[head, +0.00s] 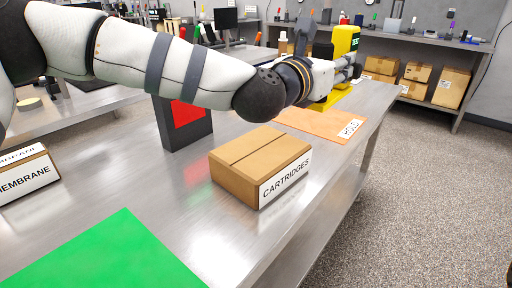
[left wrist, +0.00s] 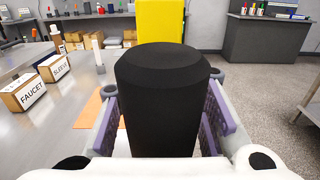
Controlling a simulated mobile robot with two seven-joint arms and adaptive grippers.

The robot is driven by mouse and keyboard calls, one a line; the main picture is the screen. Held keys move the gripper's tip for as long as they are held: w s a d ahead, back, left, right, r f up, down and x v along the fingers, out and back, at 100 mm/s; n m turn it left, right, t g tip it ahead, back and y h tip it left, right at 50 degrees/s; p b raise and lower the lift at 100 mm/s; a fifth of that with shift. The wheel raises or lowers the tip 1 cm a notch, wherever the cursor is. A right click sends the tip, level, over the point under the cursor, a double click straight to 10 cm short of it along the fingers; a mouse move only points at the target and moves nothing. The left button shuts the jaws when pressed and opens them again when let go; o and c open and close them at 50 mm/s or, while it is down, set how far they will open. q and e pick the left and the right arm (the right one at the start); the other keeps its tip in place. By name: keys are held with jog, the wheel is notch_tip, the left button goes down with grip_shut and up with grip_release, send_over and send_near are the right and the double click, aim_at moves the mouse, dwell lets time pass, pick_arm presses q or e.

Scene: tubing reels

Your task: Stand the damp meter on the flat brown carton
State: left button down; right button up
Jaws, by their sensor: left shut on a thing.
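My left gripper (left wrist: 163,125) is shut on a black upright cylinder with a rounded top edge (left wrist: 160,95), which I take to be the damp meter. The purple finger pads press on its two sides in the left wrist view. In the head view my left gripper (head: 342,76) is over the far part of the bench, and the held thing is mostly hidden there. The flat brown carton (head: 245,165), labelled CARTRIDGES, lies on the steel bench nearer the head camera, with its top bare. My right gripper is not in view.
An orange mat (head: 305,123) marked HOLD lies beyond the carton. A yellow block (head: 345,39) stands behind my gripper. A black stand with a red panel (head: 185,120) is left of the carton. A green mat (head: 105,255) and MEMBRANE box (head: 28,178) are nearer.

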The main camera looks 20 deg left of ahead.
pick_arm(q)
jog(key=a+f, duration=0.4)
jog(key=s+a+f, duration=0.1)
jog(key=a+f, duration=0.3)
jog(key=s+a+f, duration=0.1)
jog(key=a+f, duration=0.3)
jog(key=a, duration=0.1)
jog(key=shift+s+f, duration=0.15)
jog(key=shift+f, duration=0.1)
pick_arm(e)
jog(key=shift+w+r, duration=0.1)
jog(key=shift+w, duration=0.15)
pick_arm(q)
jog(key=shift+f, duration=0.15)
jog(key=shift+f, duration=0.2)
jog(key=c, duration=1.1)
grip_release()
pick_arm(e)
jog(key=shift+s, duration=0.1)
pick_arm(q)
jog(key=shift+r, duration=0.15)
